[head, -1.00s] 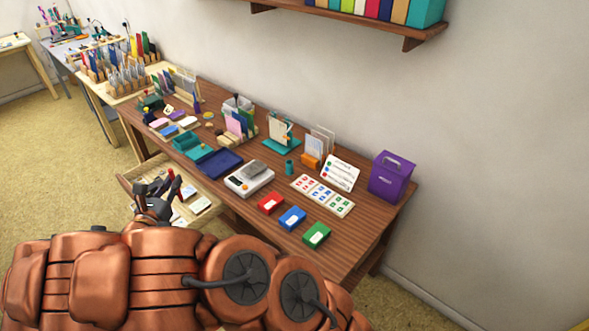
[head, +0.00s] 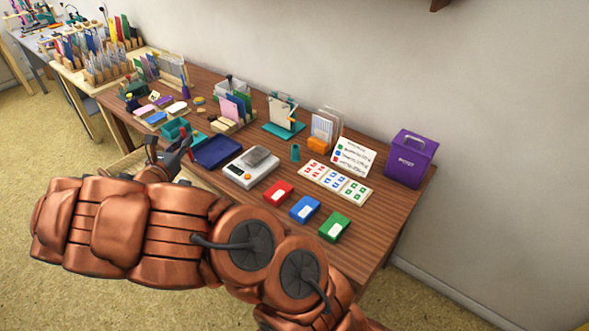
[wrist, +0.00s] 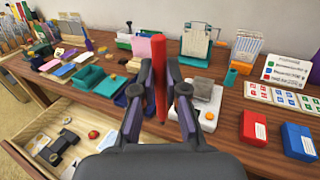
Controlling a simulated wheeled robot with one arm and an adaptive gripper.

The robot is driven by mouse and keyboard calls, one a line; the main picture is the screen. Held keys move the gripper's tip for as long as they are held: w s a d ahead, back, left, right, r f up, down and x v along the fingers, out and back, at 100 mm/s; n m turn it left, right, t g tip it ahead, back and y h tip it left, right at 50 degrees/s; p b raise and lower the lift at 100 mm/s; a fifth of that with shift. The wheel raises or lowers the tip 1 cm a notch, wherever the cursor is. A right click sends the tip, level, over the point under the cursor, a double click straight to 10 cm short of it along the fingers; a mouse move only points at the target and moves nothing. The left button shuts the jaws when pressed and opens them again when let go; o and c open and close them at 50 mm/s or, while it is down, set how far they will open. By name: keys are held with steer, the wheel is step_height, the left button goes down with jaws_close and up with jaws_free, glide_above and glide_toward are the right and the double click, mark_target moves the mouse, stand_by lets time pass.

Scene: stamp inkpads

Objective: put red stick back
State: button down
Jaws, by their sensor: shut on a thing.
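A red stick (wrist: 160,78) stands upright between the fingers of my gripper (wrist: 160,98) in the wrist view. My gripper is shut on it and holds it in front of the desk's front edge, near the blue tray (head: 217,152). In the head view my gripper (head: 168,148) is small and partly hidden by my arm. The red inkpad (head: 278,192) lies on the desk, with the blue inkpad (head: 305,209) and green inkpad (head: 335,226) in a row to its right.
An open drawer (wrist: 40,168) with papers and a dark stamp lies below left in the wrist view. A teal tray (wrist: 95,82), a scale (head: 250,167), a card sheet (head: 335,183) and a purple box (head: 410,158) stand on the wooden desk (head: 378,222).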

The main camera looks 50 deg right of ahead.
steer(key=d+f+m+g+b, duration=0.1)
steer(key=d+f+b, duration=0.4)
steer(key=d+b, duration=0.5)
steer(key=m+g+h+b, duration=0.2)
steer(key=g+b, duration=0.1)
steer(key=b, duration=1.6)
glide_above(294, 149)
steer(key=f, duration=0.1)
steer(key=shift+w+d+f+b, duration=0.1)
steer(key=shift+f+b, duration=1.8)
steer(key=shift+f, duration=3.1)
steer(key=c, duration=1.2)
jaws_free()
steer(key=shift+f, duration=0.1)
